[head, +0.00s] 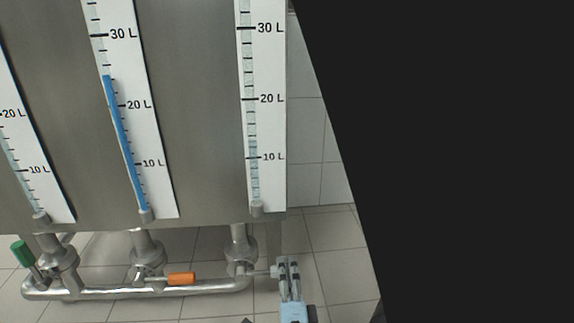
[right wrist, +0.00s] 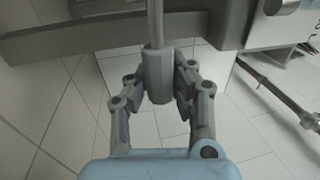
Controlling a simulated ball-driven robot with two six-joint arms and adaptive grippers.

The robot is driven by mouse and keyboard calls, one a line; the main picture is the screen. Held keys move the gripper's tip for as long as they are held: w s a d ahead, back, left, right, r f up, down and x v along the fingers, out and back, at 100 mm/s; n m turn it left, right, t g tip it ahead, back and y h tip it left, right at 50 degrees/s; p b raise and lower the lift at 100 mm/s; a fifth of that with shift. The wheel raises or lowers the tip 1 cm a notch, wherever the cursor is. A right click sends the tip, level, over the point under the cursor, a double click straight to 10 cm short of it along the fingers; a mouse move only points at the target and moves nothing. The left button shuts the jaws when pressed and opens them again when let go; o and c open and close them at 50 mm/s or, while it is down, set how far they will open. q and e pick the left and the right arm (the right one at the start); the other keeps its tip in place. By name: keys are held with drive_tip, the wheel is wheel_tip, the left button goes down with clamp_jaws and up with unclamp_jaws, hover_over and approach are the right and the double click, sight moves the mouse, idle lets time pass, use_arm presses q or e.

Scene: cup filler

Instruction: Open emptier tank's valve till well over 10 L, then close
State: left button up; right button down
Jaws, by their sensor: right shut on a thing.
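A steel tank front (head: 190,110) carries three gauges. The middle gauge (head: 120,130) shows a strong blue column to about 24 L. The right gauge (head: 255,130) has a pale tube with no strong blue column; its level is hard to read. The left gauge (head: 38,170) is cut off and also looks pale. Below the right gauge is a valve (head: 239,252). My right gripper (head: 286,267) is at its right side. In the right wrist view its fingers are shut on a grey handle (right wrist: 158,75) on a thin rod. My left gripper is out of view.
A green handle (head: 21,253) tilts up at the left valve. An orange handle (head: 182,279) lies level beside the middle valve. A steel pipe (head: 150,292) runs below the valves. Tiled floor lies beneath, and a dark area fills the right.

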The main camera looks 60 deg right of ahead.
drive_tip(key=shift+s+a+f, duration=0.2)
drive_tip(key=shift+s+f, duration=0.05)
drive_tip(key=c, duration=1.1)
unclamp_jaws()
drive_tip(key=shift+w, duration=0.1)
drive_tip(key=shift+o, duration=0.2)
drive_tip(key=shift+d+r, duration=0.1)
